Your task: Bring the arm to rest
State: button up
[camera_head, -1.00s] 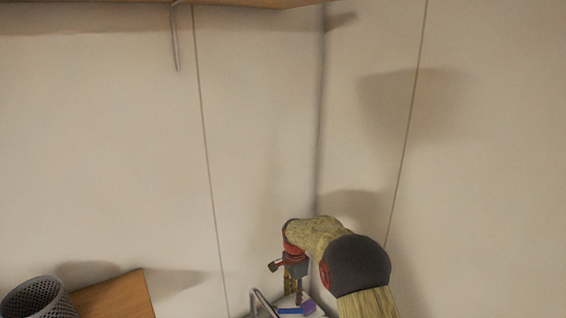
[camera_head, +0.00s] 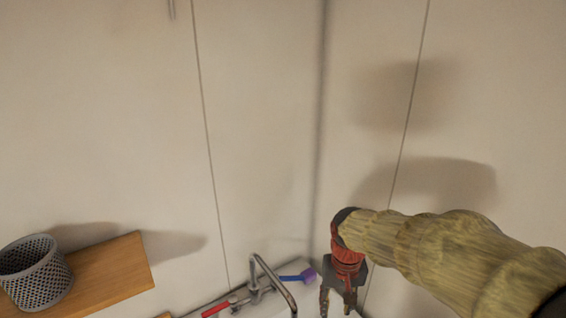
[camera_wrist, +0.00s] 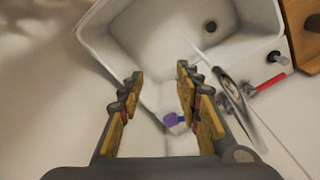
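My arm reaches in from the right in the head view. My gripper (camera_head: 338,300) points down in the corner, beside the tap. In the wrist view my gripper (camera_wrist: 157,85) has its two yellow-padded fingers apart with nothing between the tips. A white sink basin (camera_wrist: 150,30) lies beyond the fingertips. A purple-headed item with a blue handle (camera_head: 308,275) lies by the tap in the head view. It also shows between the fingers, further off, in the wrist view (camera_wrist: 171,119).
A metal tap (camera_head: 272,276) with a red handle (camera_head: 216,309) stands left of my gripper. A wooden shelf (camera_head: 120,270) at the left holds a grey mesh cup (camera_head: 36,275). Walls meet in a corner close behind my gripper.

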jog(key=s+d+t+b, duration=0.2)
jog(key=s+b, duration=0.2)
jog(key=s, duration=0.4)
jog(key=s+d+r+t+b, duration=0.1)
jog(key=s+d+t+b, duration=0.2)
jog(key=s, duration=0.6)
jog(key=shift+s+d+r+b, duration=0.25)
jog(key=shift+d+b, duration=0.1)
jog(key=shift+b, duration=0.85)
jog(key=shift+w, duration=0.1)
jog(key=shift+c, duration=0.5)
